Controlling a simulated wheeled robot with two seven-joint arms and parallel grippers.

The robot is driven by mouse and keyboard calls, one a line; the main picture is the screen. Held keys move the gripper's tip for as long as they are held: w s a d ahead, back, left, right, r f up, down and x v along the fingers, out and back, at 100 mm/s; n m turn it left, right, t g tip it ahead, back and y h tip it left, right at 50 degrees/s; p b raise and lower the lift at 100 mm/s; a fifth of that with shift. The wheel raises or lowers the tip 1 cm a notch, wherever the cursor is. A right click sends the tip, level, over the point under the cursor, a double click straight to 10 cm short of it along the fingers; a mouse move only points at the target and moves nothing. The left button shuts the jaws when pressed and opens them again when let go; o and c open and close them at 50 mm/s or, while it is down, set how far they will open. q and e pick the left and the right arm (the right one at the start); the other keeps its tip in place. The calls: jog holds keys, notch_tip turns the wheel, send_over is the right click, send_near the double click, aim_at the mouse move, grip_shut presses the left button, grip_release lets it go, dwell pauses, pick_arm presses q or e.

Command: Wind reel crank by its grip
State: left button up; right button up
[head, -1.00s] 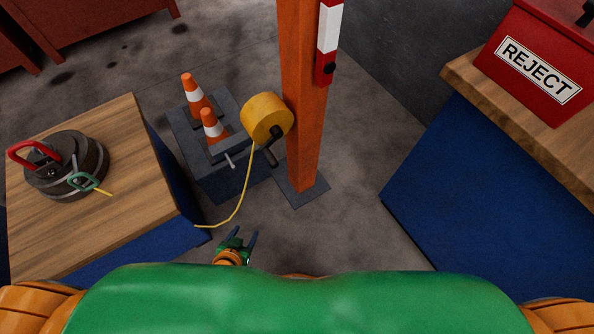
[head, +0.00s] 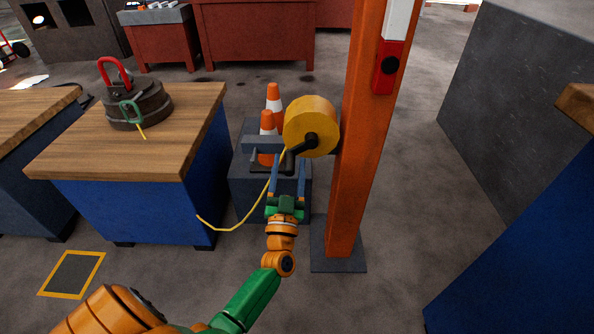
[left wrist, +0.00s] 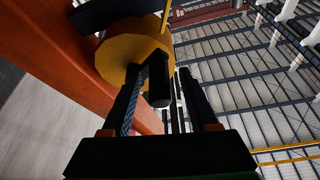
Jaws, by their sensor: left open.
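The yellow reel (head: 311,127) is mounted on the orange post, with a black crank (head: 311,139) on its near face. The crank's black grip (head: 287,163) points down and left toward me. My left gripper (head: 288,168) is open, just in front of the reel, with its fingers pointing up at the grip. In the left wrist view, the grip (left wrist: 159,82) shows between the two open fingers of the left gripper (left wrist: 160,92); contact cannot be told. The reel (left wrist: 125,55) fills the space behind it. My right gripper is not in view.
The orange post (head: 362,150) rises close on the right of my left gripper. A yellow line (head: 240,224) hangs from the reel. Two traffic cones (head: 267,140) stand behind. A wooden-topped bench (head: 110,155) with a round weight is at left. Floor right of the post is clear.

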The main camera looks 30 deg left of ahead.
pick_arm(q)
jog(key=shift+w, duration=0.15)
jog(key=shift+c, duration=0.2)
grip_shut()
jog(key=shift+f, duration=0.1)
dwell(1.1)
